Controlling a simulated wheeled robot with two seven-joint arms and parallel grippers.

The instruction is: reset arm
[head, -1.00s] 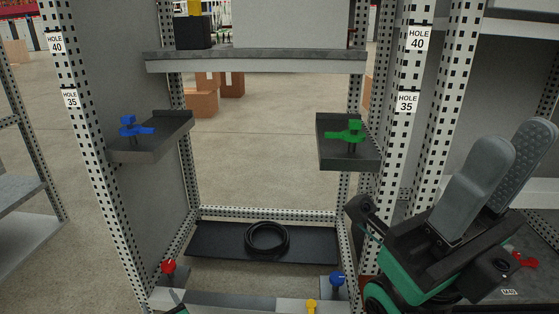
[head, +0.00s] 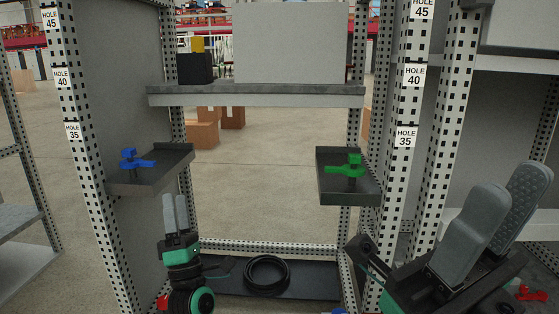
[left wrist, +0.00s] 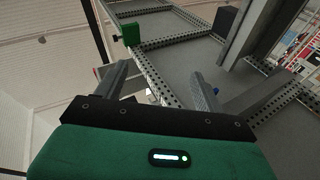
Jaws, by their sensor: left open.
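My left gripper (head: 175,212) is upright in the head view, at the lower left in front of the cabinet frame, its grey fingers pointing up with a narrow gap. In the left wrist view the same gripper (left wrist: 160,88) has its fingers spread, with nothing between them. My right gripper (head: 505,205) is at the lower right, tilted up and to the right. Its two grey pads stand apart and hold nothing visible.
A blue-handled part (head: 133,160) sits on the left bracket shelf, and a green-handled part (head: 347,167) on the right one. A black coil (head: 267,274) lies on the bottom tray. Perforated posts (head: 408,170) flank the opening. A grey shelf (head: 255,97) crosses above.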

